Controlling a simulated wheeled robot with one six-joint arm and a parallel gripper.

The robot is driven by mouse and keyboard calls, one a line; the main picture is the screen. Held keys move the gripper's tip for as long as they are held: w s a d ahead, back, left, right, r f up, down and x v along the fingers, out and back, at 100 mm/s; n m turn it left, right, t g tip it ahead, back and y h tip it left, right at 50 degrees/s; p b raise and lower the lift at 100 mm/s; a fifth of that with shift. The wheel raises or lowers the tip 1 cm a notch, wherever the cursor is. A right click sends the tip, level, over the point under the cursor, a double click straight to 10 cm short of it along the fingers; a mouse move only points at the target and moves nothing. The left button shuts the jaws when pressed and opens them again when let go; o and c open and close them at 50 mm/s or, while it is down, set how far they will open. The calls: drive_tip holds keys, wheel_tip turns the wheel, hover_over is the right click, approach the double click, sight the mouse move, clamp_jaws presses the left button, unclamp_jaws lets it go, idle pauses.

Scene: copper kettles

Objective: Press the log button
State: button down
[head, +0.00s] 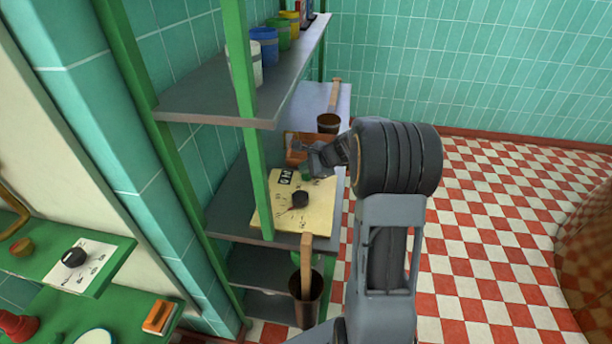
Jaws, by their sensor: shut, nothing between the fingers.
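A cream panel (319,212) lies on the grey middle shelf of a green-framed rack. It carries a black knob (299,199) and a small black label (285,177) with white letters too small to read surely. A small green piece (305,172), possibly the log button, shows at the panel's far part, partly hidden by my gripper. My gripper (308,166) is small and dark here, shut and empty, over the panel's far end beside the label. I cannot tell whether it touches the green piece.
A copper-coloured box (294,150) stands just behind the gripper. The upper shelf (205,103) with several coloured cups overhangs on the left. A dark bin (307,300) with a wooden handle stands in front. Checkered floor (480,230) is open to the right.

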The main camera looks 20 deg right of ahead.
sight(306, 176)
drive_tip(key=shift+f+b, duration=0.5)
drive_tip(key=shift+f, duration=0.05)
idle(0.5)
idle(0.4)
drive_tip(key=shift+r+p, duration=0.75)
drive_tip(key=shift+r, duration=0.2)
wheel_tip(306, 176, up, 5)
drive_tip(key=p, duration=0.4)
idle(0.7)
